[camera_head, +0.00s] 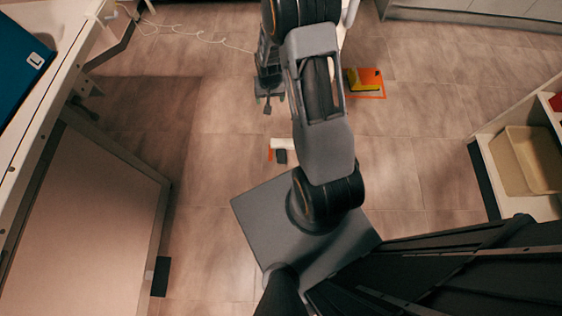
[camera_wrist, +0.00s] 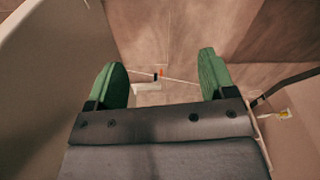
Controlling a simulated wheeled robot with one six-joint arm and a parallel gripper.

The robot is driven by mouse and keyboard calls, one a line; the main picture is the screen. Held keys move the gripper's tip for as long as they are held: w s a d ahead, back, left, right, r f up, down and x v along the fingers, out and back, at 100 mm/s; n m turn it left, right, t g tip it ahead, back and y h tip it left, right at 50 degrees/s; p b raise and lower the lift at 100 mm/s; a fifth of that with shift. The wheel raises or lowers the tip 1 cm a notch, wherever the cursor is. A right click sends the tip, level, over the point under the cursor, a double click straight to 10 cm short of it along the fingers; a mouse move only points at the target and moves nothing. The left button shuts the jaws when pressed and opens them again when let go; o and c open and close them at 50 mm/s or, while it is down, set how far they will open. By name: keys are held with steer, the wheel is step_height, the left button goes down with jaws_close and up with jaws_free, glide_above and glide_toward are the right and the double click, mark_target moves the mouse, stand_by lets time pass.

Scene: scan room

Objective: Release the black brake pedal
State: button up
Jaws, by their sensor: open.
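A small black pedal (camera_head: 281,157) is on the floor near the middle of the head view. It is at the end of a white bar (camera_head: 286,145), with a small orange part (camera_head: 270,154) beside it. In the wrist view the black pedal (camera_wrist: 154,77), orange part (camera_wrist: 161,72) and white bar (camera_wrist: 147,87) look small and far off between my fingers. My gripper (camera_head: 269,97) is above the pedal in the head picture, apart from it. In the wrist view my gripper (camera_wrist: 163,62) has its green fingers wide apart with nothing between them.
A white-framed table (camera_head: 60,75) stands at left. A shelf with a beige bin (camera_head: 527,160) stands at right. A thin white cable (camera_head: 190,36) lies at the back. Floor between is clear.

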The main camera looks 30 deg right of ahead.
step_height(320, 180, down, 16)
steer(key=d+b, duration=0.2)
steer(key=b, duration=0.2)
steer(key=m+g+b, duration=0.1)
steer(key=m+b, duration=0.1)
steer(key=b, duration=0.2)
glide_above(281, 156)
step_height(281, 156, down, 15)
steer(key=f+b, duration=0.2)
steer(key=f, duration=0.4)
steer(key=f+b, duration=0.3)
steer(key=f, duration=0.4)
steer(key=shift+d+f, duration=0.2)
steer(key=shift+f, duration=0.05)
steer(key=c, duration=1.2)
steer(key=shift+a+b, duration=0.1)
steer(key=shift+b, duration=0.2)
steer(key=shift+c, duration=0.4)
